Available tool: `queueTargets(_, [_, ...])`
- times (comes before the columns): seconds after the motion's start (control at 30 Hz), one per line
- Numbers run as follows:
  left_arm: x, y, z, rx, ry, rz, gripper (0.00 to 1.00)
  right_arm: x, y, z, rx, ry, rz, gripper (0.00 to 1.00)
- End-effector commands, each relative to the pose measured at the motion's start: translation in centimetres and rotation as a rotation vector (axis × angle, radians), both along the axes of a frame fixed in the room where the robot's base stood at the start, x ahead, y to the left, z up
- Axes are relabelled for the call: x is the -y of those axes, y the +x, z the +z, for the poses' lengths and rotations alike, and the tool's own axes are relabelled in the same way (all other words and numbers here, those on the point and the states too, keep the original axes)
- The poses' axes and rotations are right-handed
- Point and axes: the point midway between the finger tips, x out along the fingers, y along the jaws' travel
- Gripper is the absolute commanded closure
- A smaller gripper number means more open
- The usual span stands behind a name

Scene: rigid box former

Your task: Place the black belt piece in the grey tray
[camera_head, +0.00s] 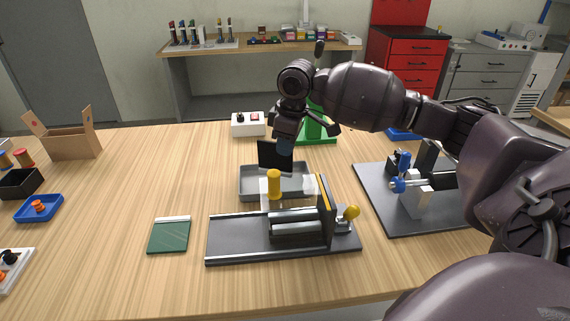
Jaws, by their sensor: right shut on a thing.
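The black belt piece (274,155) is a flat, dark, roughly square piece, hanging upright from my right gripper (286,141). The gripper is shut on its upper right part. The belt piece appears over the back part of the grey tray (246,188); I cannot tell whether its lower edge touches the tray. The grey tray is a shallow rectangular tray in the middle of the wooden table. My left gripper is not in view.
The black-based fixture (235,236) with a yellow knob (274,184) stands just in front of the tray. A green pad (169,235) lies left of it. A second fixture (385,205) stands right. A white switch box (248,124) and green stand (316,131) are behind.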

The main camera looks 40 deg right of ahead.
Motion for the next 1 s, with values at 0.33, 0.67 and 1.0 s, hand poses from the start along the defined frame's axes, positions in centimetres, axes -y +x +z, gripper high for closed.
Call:
queueTargets(0.33, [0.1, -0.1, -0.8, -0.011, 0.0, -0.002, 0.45, 0.0, 0.0, -5.1, -0.006, 0.0, -0.001, 1.0])
queueTargets(0.67, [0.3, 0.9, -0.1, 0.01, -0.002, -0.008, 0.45, 0.0, 0.0, -5.4, 0.001, -0.001, 0.0, 1.0])
queueTargets(1.0, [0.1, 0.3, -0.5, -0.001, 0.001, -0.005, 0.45, 0.0, 0.0, -5.6, -0.001, -0.001, 0.0, 0.66])
